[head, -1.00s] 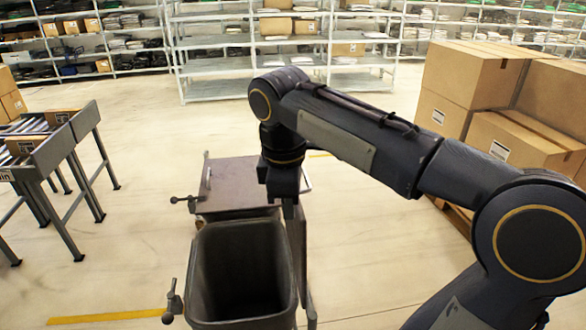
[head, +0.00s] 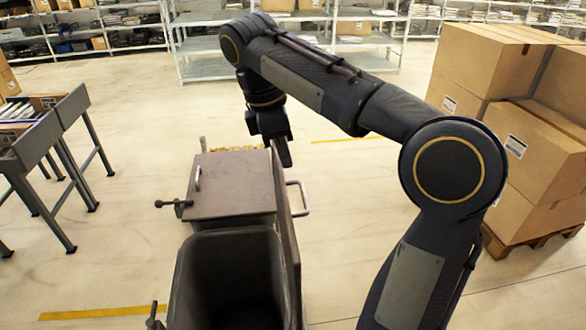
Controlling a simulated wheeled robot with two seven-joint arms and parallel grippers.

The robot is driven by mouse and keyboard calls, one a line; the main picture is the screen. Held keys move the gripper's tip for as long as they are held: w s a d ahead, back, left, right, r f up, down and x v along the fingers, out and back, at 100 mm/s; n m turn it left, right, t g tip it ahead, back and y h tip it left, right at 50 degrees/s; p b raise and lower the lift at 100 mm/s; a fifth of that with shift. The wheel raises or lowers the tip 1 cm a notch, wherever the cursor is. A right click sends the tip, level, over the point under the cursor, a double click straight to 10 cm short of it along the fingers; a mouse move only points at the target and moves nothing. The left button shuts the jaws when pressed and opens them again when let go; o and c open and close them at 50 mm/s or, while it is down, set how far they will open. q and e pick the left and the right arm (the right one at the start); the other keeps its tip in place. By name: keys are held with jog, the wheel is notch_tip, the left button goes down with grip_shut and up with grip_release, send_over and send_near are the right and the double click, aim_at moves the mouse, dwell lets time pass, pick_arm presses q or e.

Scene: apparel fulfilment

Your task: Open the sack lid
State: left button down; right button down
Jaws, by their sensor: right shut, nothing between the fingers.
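A cart holds a dark open sack (head: 230,262) in its front part. The sack's mouth faces up and its inside looks empty. A flat brown lid (head: 228,192) with a small handle (head: 197,179) lies level over the rear part. A narrow brown panel (head: 287,235), perhaps the front sack's lid, stands on edge along the right side of the opening. My right gripper (head: 286,163) points down, shut and empty, just beyond the panel's far end, beside the rear lid. Whether it touches the panel is unclear. My left gripper is out of view.
A roller conveyor (head: 45,145) stands at the left. Cardboard boxes (head: 490,80) are stacked on a pallet (head: 520,245) at the right, near my right arm. Shelves (head: 270,45) line the back. Floor is free around the cart.

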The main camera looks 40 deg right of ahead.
jog(key=x, duration=0.9)
jog(key=shift+s+f, duration=0.2)
jog(key=shift+f, duration=0.05)
jog(key=shift+s, duration=0.1)
jog(key=s+d+f+t+y+b, duration=0.1)
jog(key=s+d+y+b, duration=0.1)
jog(key=d, duration=0.4)
jog(key=shift+s+d+f+y, duration=0.3)
jog(key=shift+s+d, duration=0.1)
jog(key=shift+s, duration=0.45)
jog(key=shift+r+t, duration=0.2)
jog(key=shift+t, duration=0.1)
notch_tip(320, 180, up, 7)
jog(key=shift+r, duration=0.25)
